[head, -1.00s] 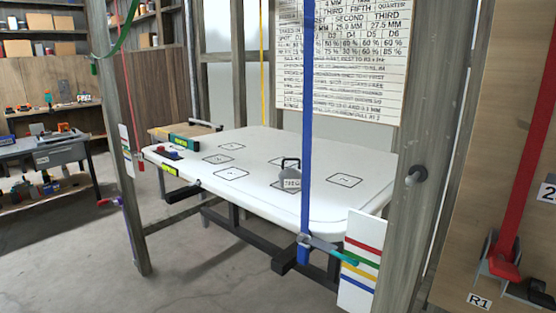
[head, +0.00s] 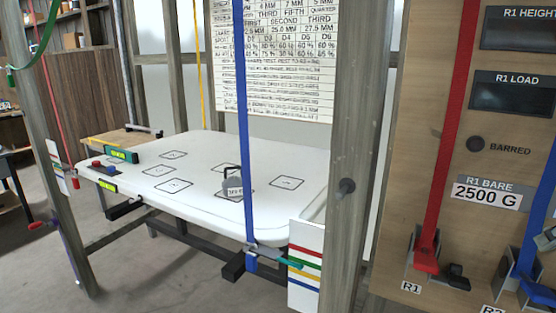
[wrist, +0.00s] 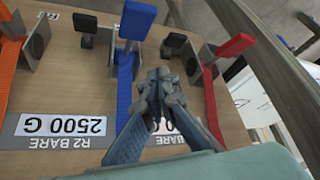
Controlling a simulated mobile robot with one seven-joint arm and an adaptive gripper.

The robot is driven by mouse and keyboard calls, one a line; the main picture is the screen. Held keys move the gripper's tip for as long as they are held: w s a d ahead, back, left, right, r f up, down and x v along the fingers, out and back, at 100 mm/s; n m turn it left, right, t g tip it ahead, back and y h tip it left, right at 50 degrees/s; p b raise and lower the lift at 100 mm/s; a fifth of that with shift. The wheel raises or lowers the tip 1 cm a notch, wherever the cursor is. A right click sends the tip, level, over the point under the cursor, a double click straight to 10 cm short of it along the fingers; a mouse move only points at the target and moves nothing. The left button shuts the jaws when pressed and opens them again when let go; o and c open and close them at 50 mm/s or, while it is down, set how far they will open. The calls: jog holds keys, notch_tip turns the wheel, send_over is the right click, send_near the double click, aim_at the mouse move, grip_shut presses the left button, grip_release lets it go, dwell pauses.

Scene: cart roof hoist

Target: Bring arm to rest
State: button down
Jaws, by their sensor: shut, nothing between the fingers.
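My gripper (wrist: 165,100) shows in the wrist view with its fingers drawn together and nothing between them. It is in front of the wooden panel (wrist: 75,88), between a blue strap with its blue lever (wrist: 137,20) and a red strap with its red lever (wrist: 236,45). Whether it touches the panel I cannot tell. My arm and gripper do not show in the head view. That view shows the panel's red lever (head: 426,258) and part of the blue lever (head: 538,292).
A striped card (head: 305,262) is beside the post. Grey floor is open at lower left.

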jog(key=w+a+r+y+p, duration=0.1)
jog(key=a+p, duration=0.1)
jog(key=a, duration=0.9)
jog(key=w+a+r+p, duration=0.1)
jog(key=w+a+p, duration=0.15)
jog(key=a, duration=0.85)
jog(key=s+a+f+h+p, duration=0.1)
jog(key=s+a+f+p, duration=0.2)
jog(key=a, duration=0.8)
notch_tip(320, 180, down, 3)
jog(key=shift+s+a+f, duration=0.1)
jog(key=shift+s+a, duration=0.3)
jog(key=shift+s, duration=0.75)
